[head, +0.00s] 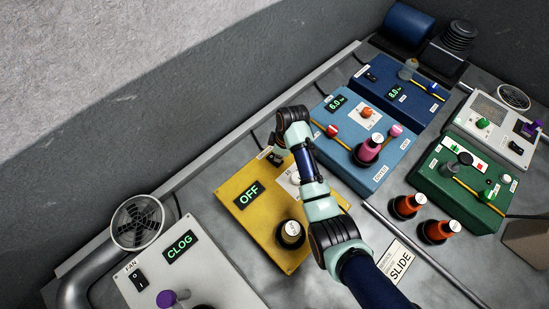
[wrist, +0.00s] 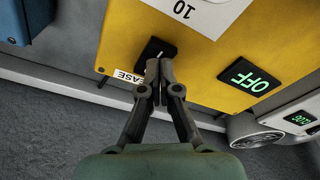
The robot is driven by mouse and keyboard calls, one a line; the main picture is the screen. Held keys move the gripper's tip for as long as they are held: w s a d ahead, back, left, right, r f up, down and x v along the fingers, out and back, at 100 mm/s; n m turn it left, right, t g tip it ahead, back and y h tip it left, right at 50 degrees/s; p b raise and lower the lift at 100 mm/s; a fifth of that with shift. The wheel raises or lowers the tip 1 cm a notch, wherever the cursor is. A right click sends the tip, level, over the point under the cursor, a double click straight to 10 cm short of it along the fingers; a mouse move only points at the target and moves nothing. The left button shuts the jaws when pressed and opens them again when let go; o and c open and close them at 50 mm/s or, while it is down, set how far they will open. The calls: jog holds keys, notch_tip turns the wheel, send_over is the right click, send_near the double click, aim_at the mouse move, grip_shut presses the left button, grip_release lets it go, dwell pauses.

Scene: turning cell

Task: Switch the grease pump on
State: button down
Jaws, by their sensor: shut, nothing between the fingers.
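The grease pump is the yellow box (head: 225,190) in the middle of the bench in the head view, with its green display (head: 249,195) reading OFF. In the wrist view the yellow box (wrist: 120,50) fills the upper part, and its display (wrist: 249,77) also reads OFF. A black rocker switch (wrist: 150,47) sits near its edge beside a white label (wrist: 126,77), of which "EASE" shows. My gripper (wrist: 161,67) is shut and empty, with its fingertips at the switch and partly covering it. I cannot tell whether they touch. In the head view my wrist hides most of the gripper.
The yellow box also carries a black knob (head: 291,233). A light blue box (head: 379,180) stands to its right, and a grey FAN box (head: 205,265) showing CLOG to its left. A raised rail (head: 230,160) runs along the wall behind the boxes.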

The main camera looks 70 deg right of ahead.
jog(key=shift+f+b, duration=0.5)
jog(key=shift+f, duration=0.55)
dwell(0.4)
notch_tip(320, 180, up, 7)
jog(key=p, duration=0.8)
jog(key=shift+r, duration=0.15)
